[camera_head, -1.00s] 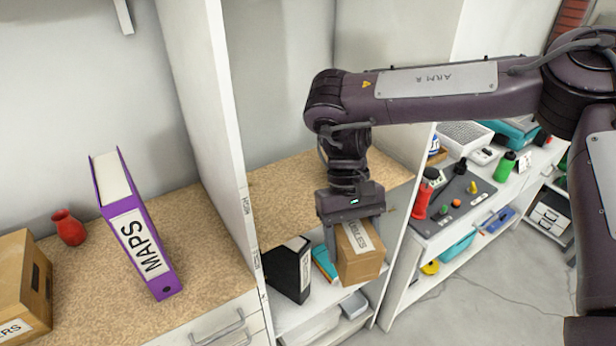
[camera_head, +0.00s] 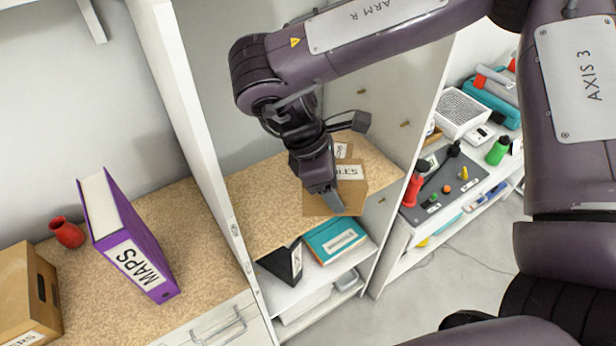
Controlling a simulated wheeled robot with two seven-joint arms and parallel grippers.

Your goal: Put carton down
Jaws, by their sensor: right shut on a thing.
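The brown carton (camera_head: 350,196) has white labels and is at the upper cork-topped shelf (camera_head: 262,205) of the middle bay. It overlaps the front right part of that shelf in the picture. I cannot tell if its underside touches the board. My right gripper (camera_head: 335,186) is shut on the carton, with a grey finger across its near left side. My arm and gripper hide part of the carton. My left gripper is not in view.
Below, a black binder (camera_head: 284,262) and a teal box (camera_head: 336,238) sit on a lower white shelf. White upright panels bound the bay. A purple MAPS binder (camera_head: 128,238), a red vase (camera_head: 67,231) and another carton (camera_head: 22,295) stand left. The shelf's left part is clear.

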